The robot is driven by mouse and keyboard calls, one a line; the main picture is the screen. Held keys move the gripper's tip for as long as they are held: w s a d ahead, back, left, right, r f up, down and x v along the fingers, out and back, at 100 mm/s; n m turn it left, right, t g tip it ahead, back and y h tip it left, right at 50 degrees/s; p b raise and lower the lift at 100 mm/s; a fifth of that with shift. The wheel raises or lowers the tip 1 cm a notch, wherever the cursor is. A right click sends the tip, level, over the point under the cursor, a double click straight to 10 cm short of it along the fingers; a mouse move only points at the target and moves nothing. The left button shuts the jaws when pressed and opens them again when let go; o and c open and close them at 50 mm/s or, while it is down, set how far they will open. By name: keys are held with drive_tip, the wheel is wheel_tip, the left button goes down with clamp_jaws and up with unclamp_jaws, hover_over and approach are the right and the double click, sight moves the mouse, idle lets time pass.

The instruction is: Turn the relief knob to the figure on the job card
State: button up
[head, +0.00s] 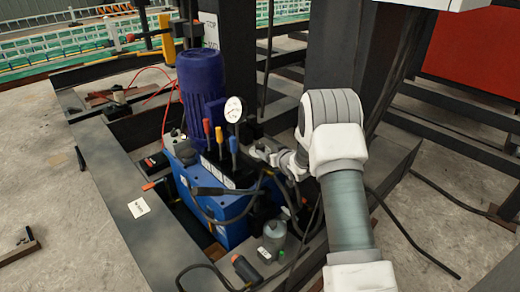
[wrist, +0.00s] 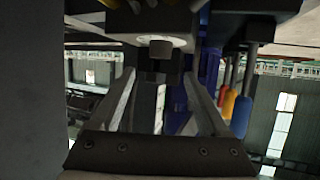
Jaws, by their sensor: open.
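The hydraulic unit (head: 218,212) is a blue box with a tall blue motor, coloured levers and a round white gauge (head: 234,109). A small white card (head: 139,207), apparently the job card, lies on the dark beam left of the unit; its writing is too small to read. In the wrist view a dark knob (wrist: 160,48) stands before a pale round dial, its marks unreadable. My gripper (wrist: 158,78) is open, its two fingers pointing toward the knob, which appears between and just beyond the tips. Contact cannot be told. In the head view my gripper (head: 264,152) is partly hidden beside the levers.
Red, blue and yellow levers (head: 219,137) stand close to my gripper; they also show at the right in the wrist view (wrist: 238,110). Hoses and a grey canister (head: 274,234) sit at the unit's front right. Dark steel beams surround it. Concrete floor at the left is mostly clear.

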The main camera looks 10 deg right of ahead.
sight(260, 146)
drive_tip(key=b+x, duration=0.2)
drive_tip(key=x, duration=0.8)
drive_tip(key=shift+w+b, duration=0.1)
drive_tip(key=shift+b, duration=0.2)
drive_tip(key=shift+r, duration=0.1)
clamp_jaws()
